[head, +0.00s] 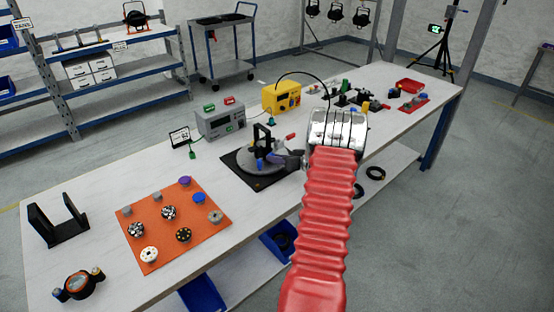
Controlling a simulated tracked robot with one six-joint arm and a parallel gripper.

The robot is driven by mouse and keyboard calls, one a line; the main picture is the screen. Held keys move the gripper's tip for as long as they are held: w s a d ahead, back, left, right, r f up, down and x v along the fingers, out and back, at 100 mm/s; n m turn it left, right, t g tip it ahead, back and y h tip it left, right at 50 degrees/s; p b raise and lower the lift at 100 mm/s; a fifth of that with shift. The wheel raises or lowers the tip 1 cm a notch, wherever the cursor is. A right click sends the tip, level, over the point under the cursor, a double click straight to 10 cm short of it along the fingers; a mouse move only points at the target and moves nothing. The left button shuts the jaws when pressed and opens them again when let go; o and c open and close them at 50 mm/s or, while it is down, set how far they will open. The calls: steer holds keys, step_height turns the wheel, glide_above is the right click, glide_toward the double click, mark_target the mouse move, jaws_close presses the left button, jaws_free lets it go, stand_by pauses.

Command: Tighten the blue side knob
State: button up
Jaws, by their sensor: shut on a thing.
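A black upright bracket (262,138) stands on a round grey turntable (250,170) over a black mat (232,156) in the middle of the bench. A small blue knob (260,164) shows low on the bracket's near side. My gripper (280,158) comes in from the right, its dark fingers at the bracket's side by the knob. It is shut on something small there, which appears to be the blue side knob. The fingers hide most of the contact, and the knob's fit against the bracket is too small to tell.
An orange mat (158,240) with several coloured knobs and round parts lies at left front. A black U-shaped stand (58,232) and a dark dial (78,284) are further left. A grey meter box (220,122) and a yellow box (281,99) stand behind the turntable.

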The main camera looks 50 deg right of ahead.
steer(key=o, duration=1.1)
steer(key=v, duration=1.3)
steer(key=shift+s+r, duration=0.15)
steer(key=shift+s, duration=0.2)
